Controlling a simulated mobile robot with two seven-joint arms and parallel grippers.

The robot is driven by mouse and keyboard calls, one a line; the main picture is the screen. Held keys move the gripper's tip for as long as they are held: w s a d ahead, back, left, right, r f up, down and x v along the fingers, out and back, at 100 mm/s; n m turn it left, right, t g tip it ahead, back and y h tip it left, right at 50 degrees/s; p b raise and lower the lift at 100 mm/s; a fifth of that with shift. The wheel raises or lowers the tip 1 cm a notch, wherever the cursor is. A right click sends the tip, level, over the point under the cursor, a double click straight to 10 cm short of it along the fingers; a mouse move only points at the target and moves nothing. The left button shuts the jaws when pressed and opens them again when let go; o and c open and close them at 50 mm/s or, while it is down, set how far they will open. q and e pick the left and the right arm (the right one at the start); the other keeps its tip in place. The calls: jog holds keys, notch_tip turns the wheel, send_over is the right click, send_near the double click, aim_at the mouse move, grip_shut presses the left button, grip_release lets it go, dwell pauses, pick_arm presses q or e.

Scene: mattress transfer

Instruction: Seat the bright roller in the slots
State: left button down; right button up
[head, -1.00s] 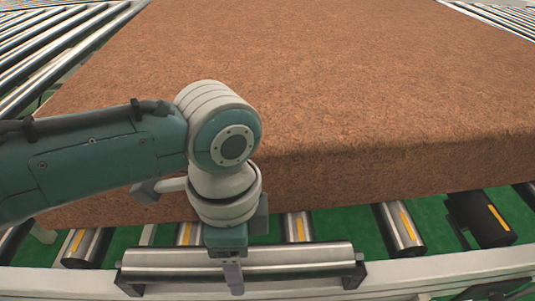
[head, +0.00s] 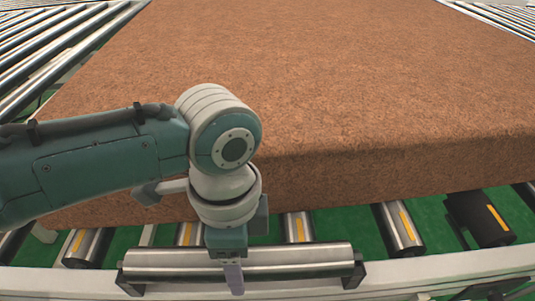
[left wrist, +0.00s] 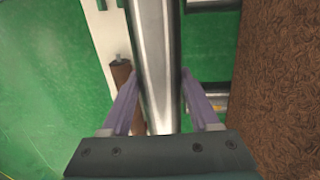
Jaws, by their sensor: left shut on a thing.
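The bright roller (head: 300,259) is a shiny metal cylinder lying crosswise along the front rail in the head view. Its ends are at two dark slotted brackets, one on the left (head: 130,280) and one on the right (head: 353,272). I cannot tell whether the ends sit fully down in the slots. My left gripper (head: 231,266) points down over the roller, left of its middle, and is shut on it. In the left wrist view the roller (left wrist: 158,60) runs between the two purple fingers of the gripper (left wrist: 160,88). My right gripper is not in view.
A large brown mattress (head: 330,90) lies just behind my arm on the conveyor rollers (head: 400,228). A black roller (head: 480,218) is at the right. The floor is green.

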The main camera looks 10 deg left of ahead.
pick_arm(q)
jog(key=shift+f+b, duration=1.05)
jog(key=shift+f, duration=0.45)
jog(key=shift+c, duration=0.2)
grip_release()
jog(key=r+p, duration=0.1)
jog(key=r, duration=0.2)
jog(key=r+p, duration=0.1)
jog(key=r, duration=0.2)
jog(key=r+p, duration=0.1)
jog(key=r, duration=0.3)
jog(key=shift+w+a, duration=0.1)
jog(key=shift+w, duration=0.25)
